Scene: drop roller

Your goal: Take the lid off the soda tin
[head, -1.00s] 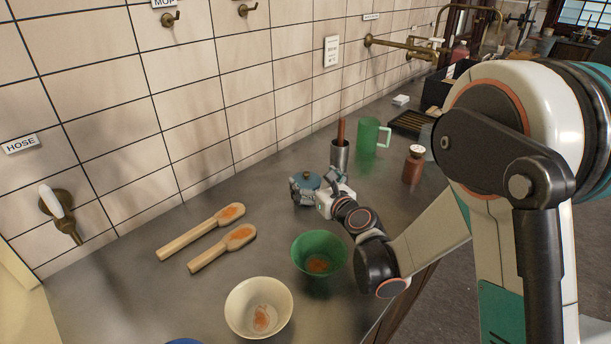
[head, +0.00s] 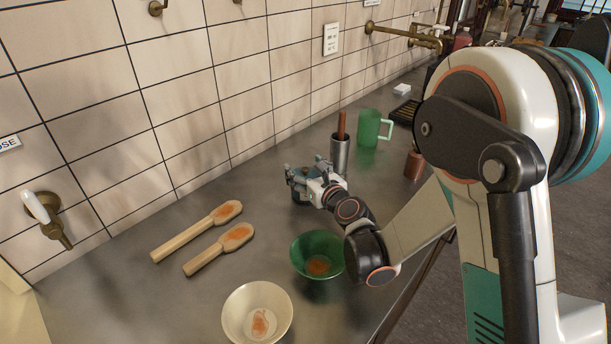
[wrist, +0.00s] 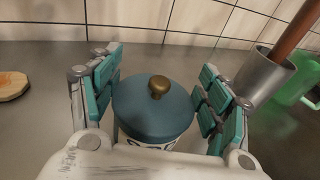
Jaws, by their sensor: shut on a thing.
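The soda tin's lid (wrist: 155,112) is round and blue with a brass knob on top. It lies between the two fingers of my gripper (wrist: 160,80) in the wrist view. White tin (wrist: 157,143) with dark lettering shows just below the lid's near edge. My gripper, also in the head view (head: 303,178), is shut on the lid from both sides. In the head view the gripper covers most of the lid and tin. I cannot tell whether there is a gap between lid and tin.
A metal cup (head: 340,156) with a brown handle in it stands close behind to the right. A green mug (head: 368,128) is beyond it. Two wooden scoops (head: 186,238) lie left; a green bowl (head: 301,261) and cream bowl (head: 236,317) are in front.

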